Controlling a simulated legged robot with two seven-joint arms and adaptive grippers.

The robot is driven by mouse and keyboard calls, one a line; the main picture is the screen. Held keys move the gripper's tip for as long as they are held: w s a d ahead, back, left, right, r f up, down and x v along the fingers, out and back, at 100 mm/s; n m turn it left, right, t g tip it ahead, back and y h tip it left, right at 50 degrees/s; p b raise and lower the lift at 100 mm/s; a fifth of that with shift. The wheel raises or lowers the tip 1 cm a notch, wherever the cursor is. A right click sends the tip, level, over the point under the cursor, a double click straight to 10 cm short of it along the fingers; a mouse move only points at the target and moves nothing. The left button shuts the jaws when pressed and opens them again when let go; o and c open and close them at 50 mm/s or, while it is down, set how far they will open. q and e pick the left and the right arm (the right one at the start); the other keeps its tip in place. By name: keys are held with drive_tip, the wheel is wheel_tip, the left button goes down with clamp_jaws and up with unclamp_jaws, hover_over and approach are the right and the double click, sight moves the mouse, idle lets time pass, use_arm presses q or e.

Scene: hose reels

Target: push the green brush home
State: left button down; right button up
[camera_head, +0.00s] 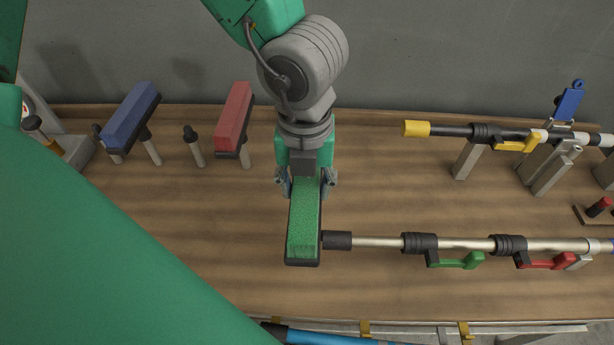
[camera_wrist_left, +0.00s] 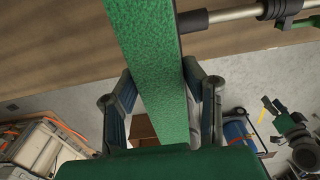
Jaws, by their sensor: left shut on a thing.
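The green brush (camera_head: 304,222), a long green block on a dark backing, lies lengthwise toward the near side of the bench. My left gripper (camera_head: 306,183) is shut on its far end. In the left wrist view, the green brush (camera_wrist_left: 152,58) runs between the two fingers of the left gripper (camera_wrist_left: 160,95). The black end (camera_head: 338,240) of a silver pole (camera_head: 375,242) meets or nearly meets the brush's right side near its front end. I cannot tell how far the pole end sits in the brush. My right gripper is not in view.
A blue brush (camera_head: 130,115) and a red brush (camera_head: 234,115) stand on posts at the back left. The silver pole carries green (camera_head: 460,261) and red (camera_head: 548,262) levers. A yellow-tipped pole (camera_head: 417,128) lies behind it. The wooden bench (camera_head: 390,185) is clear between the poles.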

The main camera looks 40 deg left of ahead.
use_arm(q)
drive_tip(key=shift+f+b, duration=0.35)
drive_tip(key=shift+f, duration=0.2)
drive_tip(key=c, duration=0.9)
unclamp_jaws()
drive_tip(key=shift+r, duration=0.1)
wheel_tip(320, 180, up, 12)
drive_tip(key=shift+f, duration=0.1)
